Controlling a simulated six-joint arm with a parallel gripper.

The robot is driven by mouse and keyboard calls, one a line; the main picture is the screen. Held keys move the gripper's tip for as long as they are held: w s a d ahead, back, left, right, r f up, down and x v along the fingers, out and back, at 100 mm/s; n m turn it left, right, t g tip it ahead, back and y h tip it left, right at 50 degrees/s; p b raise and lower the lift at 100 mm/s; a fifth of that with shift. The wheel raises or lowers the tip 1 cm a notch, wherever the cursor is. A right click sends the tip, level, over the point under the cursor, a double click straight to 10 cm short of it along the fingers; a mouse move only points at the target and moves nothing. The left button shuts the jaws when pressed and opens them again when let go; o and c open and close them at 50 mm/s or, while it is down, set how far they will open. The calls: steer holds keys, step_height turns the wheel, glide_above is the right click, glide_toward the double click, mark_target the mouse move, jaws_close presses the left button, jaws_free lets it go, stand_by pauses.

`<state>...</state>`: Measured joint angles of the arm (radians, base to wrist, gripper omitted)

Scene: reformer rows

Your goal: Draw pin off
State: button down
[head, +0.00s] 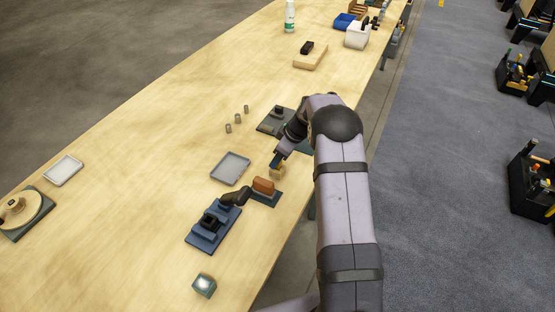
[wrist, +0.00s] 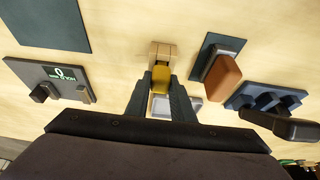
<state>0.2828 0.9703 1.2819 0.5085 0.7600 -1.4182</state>
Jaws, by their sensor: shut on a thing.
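In the wrist view my gripper (wrist: 161,82) is shut on a yellow pin (wrist: 161,74), with a dark finger on each side of it. The pin's far end meets a light wooden block (wrist: 161,49); I cannot tell how deep it sits in the block. In the head view my gripper (head: 276,161) reaches down over the small wooden block (head: 277,173), near the table's right edge. The pin is hidden there by the fingers. A pale grey surface shows between the fingers, partly covered.
An orange-brown block on a dark base (head: 263,186) and a blue fixture with a black handle (head: 212,225) stand close by. A grey tray (head: 231,168) lies left of my gripper. A dark plate with a label (wrist: 55,82) is on the other side.

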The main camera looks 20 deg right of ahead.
steer(key=shift+r+p, duration=0.9)
steer(key=shift+r, duration=1.75)
steer(key=shift+a, duration=0.1)
